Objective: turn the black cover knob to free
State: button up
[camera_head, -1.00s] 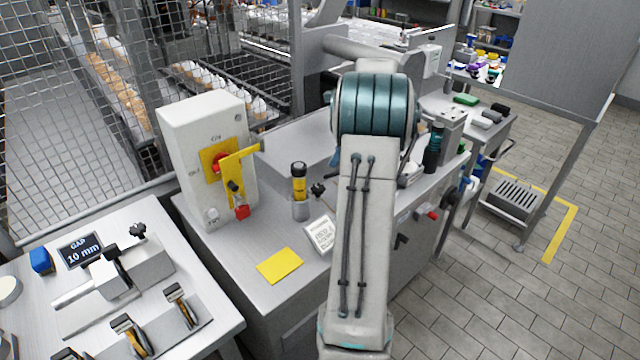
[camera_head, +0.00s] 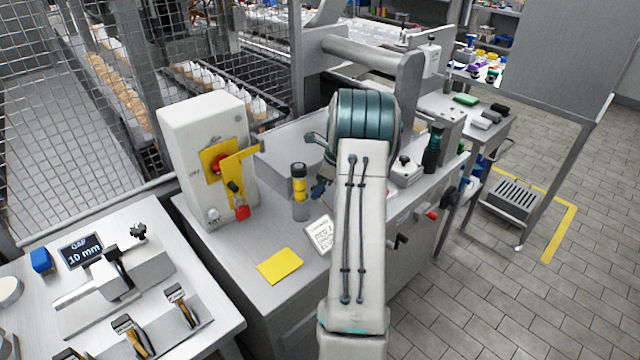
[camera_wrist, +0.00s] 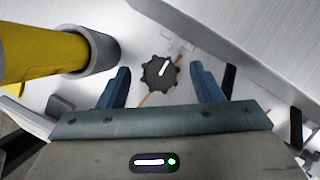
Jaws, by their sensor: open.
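The black cover knob (camera_wrist: 160,73) shows in the wrist view as a lobed black disc with a white pointer line tilted up and slightly right. An orange line runs out from its lower left edge. My gripper (camera_wrist: 163,88) is open, its two blue fingers on either side of the knob and apart from it. In the head view my gripper (camera_head: 319,188) is a small dark blue shape left of my arm, beside the yellow-and-black cylinder. The knob itself is hidden there.
The yellow cylinder (camera_wrist: 40,52) in its grey cup (camera_wrist: 102,50) stands close left of my fingers; it also shows in the head view (camera_head: 299,185). A white label plate (camera_head: 319,235), a yellow note (camera_head: 280,266) and a switch box (camera_head: 208,150) are nearby.

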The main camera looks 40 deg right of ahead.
jog(key=c, duration=1)
jog(key=shift+r+n, duration=0.1)
jog(key=shift+n, duration=0.2)
jog(key=n+p, duration=0.1)
jog(key=n, duration=0.1)
jog(key=n+g+y+p, duration=0.1)
jog(key=n, duration=0.1)
jog(key=shift+w+d+g, duration=0.1)
jog(key=shift+w+g, duration=0.05)
jog(key=shift+g, duration=0.15)
jog(key=n, duration=0.2)
jog(key=n+g+p, duration=0.1)
jog(key=n, duration=0.2)
jog(key=shift+w+g+y, duration=0.15)
jog(key=shift+g+y, duration=0.15)
jog(key=n+g, duration=0.1)
jog(key=n, duration=0.3)
jog(key=shift+w+g+p, duration=0.1)
jog(key=shift+g+p, duration=0.3)
jog(key=shift+n+g+h, duration=0.4)
jog(key=shift+n+g, duration=0.2)
jog(key=shift+n, duration=1.5)
